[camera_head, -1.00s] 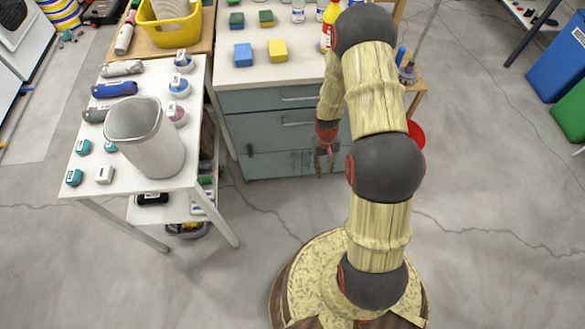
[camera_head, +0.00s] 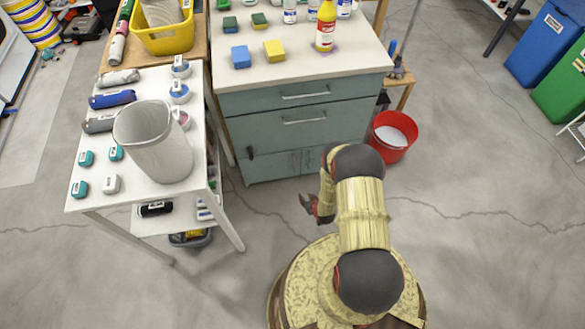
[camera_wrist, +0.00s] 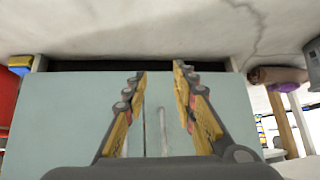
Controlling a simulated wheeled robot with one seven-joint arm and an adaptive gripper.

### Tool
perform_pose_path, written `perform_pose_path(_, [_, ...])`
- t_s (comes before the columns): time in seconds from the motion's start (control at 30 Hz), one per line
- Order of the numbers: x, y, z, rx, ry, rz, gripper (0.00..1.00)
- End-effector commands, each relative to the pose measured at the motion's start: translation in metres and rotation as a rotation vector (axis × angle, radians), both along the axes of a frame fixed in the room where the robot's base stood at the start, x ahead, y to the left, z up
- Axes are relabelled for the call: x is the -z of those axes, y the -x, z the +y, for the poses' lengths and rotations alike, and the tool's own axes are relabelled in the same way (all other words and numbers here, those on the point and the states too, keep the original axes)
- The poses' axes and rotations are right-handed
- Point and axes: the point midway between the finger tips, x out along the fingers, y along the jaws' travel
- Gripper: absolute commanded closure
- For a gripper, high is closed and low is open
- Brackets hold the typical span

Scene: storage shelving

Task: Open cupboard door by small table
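The grey-green cupboard (camera_head: 300,118) has drawers above and doors at the bottom. The lower left door (camera_head: 268,166), on the side by the small table (camera_head: 205,140), looks shut. A small dark piece (camera_head: 250,153) shows near its upper left. Small handles (camera_head: 300,160) show near the middle seam. My gripper (camera_head: 312,207) is low in front of the cupboard, apart from the door. In the wrist view my gripper (camera_wrist: 160,75) is open and empty, facing the door fronts (camera_wrist: 70,110). A thin pale upright handle (camera_wrist: 162,128) shows between the fingers.
The white small table holds a grey bin (camera_head: 155,145), bottles and small boxes. A red bucket (camera_head: 392,138) stands right of the cupboard. Sponges and bottles stand on the cupboard top (camera_head: 300,68). The floor (camera_head: 270,215) in front of the door is clear.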

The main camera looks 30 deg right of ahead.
Motion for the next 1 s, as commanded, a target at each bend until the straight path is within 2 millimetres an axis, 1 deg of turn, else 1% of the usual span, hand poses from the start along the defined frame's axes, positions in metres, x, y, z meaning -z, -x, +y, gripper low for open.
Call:
perform_pose_path(0.03, [-0.019, -0.029, -0.008, -0.008, 0.023, -0.096, 0.73])
perform_pose_path(0.1, [-0.043, -0.058, -0.015, -0.016, 0.046, -0.211, 0.73])
perform_pose_path(0.13, [-0.053, -0.068, -0.017, -0.020, 0.054, -0.255, 0.73])
perform_pose_path(0.2, [-0.071, -0.082, -0.018, -0.027, 0.065, -0.336, 0.73])
perform_pose_path(0.33, [-0.092, -0.091, -0.018, -0.029, 0.075, -0.419, 0.73])
perform_pose_path(0.4, [-0.095, -0.095, -0.019, -0.029, 0.078, -0.436, 0.73])
perform_pose_path(0.47, [-0.094, -0.100, -0.019, -0.029, 0.079, -0.441, 0.73])
perform_pose_path(0.8, [-0.073, -0.145, -0.022, -0.031, 0.079, -0.440, 0.73])
perform_pose_path(0.9, [-0.069, -0.156, -0.024, -0.030, 0.079, -0.439, 0.73])
perform_pose_path(1.0, [-0.067, -0.162, -0.024, -0.029, 0.079, -0.437, 0.73])
